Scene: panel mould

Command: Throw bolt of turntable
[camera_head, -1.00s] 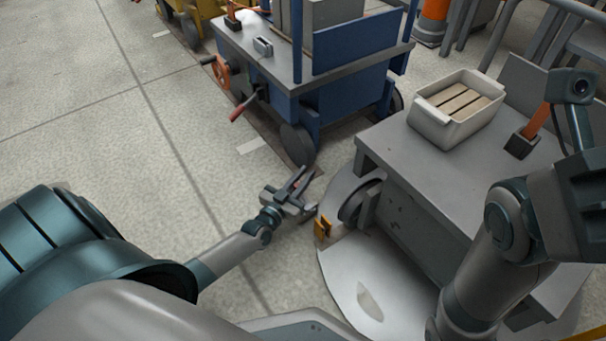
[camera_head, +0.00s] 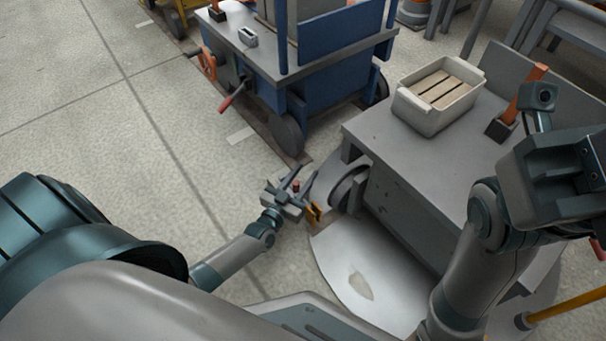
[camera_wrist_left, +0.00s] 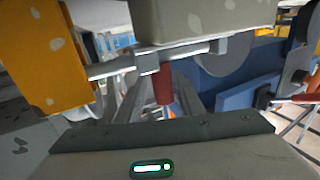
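The turntable is a pale round plate (camera_head: 345,285) on the floor, partly under a grey bench-like cart. A yellow bracket (camera_head: 314,212) stands at its edge and shows large at the left of the left wrist view (camera_wrist_left: 45,55). There, a grey bolt rod (camera_wrist_left: 190,52) runs across, with a red handle (camera_wrist_left: 163,88) on it. My left gripper (camera_head: 297,188) is beside the bracket, fingers open; the red handle shows between the fingers (camera_wrist_left: 160,98), and I cannot tell whether they touch it. My right arm is at the right; its fingertips are not visible.
The grey cart (camera_head: 400,150) carries a crate (camera_head: 425,120) with wooden bars and a brush-like tool (camera_head: 505,122). A blue cart (camera_head: 325,85) with a red-handled crank stands behind. A yellow bar (camera_head: 565,306) is at lower right. Floor at left is clear.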

